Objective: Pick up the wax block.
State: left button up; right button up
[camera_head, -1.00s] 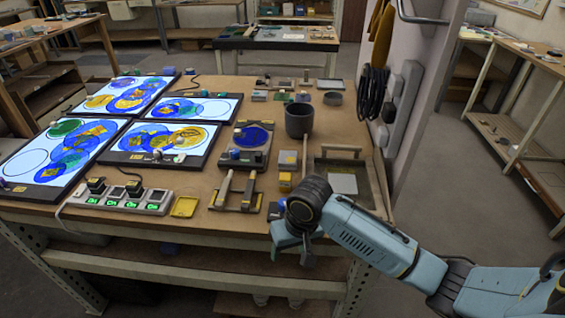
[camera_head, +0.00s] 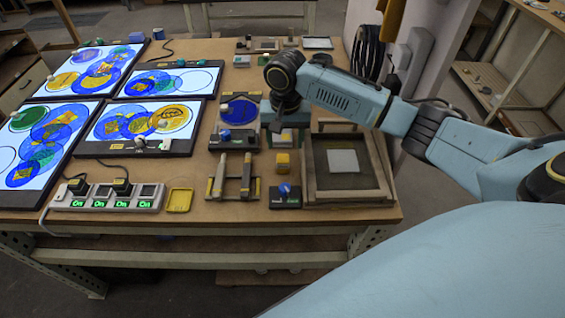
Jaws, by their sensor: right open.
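No block is clearly marked as wax. The likeliest is a small yellow block (camera_head: 283,161) standing on the bench between the wooden rack and the framed tray. My right gripper (camera_head: 285,125) points down just behind it, over a small grey-green item (camera_head: 284,138) that it partly covers. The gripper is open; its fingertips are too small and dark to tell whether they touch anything. The yellow block is clear of the gripper. My left gripper is not in view.
A framed tray (camera_head: 376,178) with a pale square sheet lies to the right. A wooden rack (camera_head: 246,187), a blue dish (camera_head: 239,112) and a black pad (camera_head: 285,202) with a blue piece stand close by. Lit panels (camera_head: 135,128) and a power strip (camera_head: 108,198) fill the left.

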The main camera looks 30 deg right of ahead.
aim_at(283, 158)
jog(key=f, duration=0.7)
jog(key=shift+a+f+b, duration=0.2)
jog(key=shift+a+b, duration=0.05)
jog(key=shift+b, duration=0.05)
jog(key=shift+c, duration=0.3)
jog(key=c, duration=1)
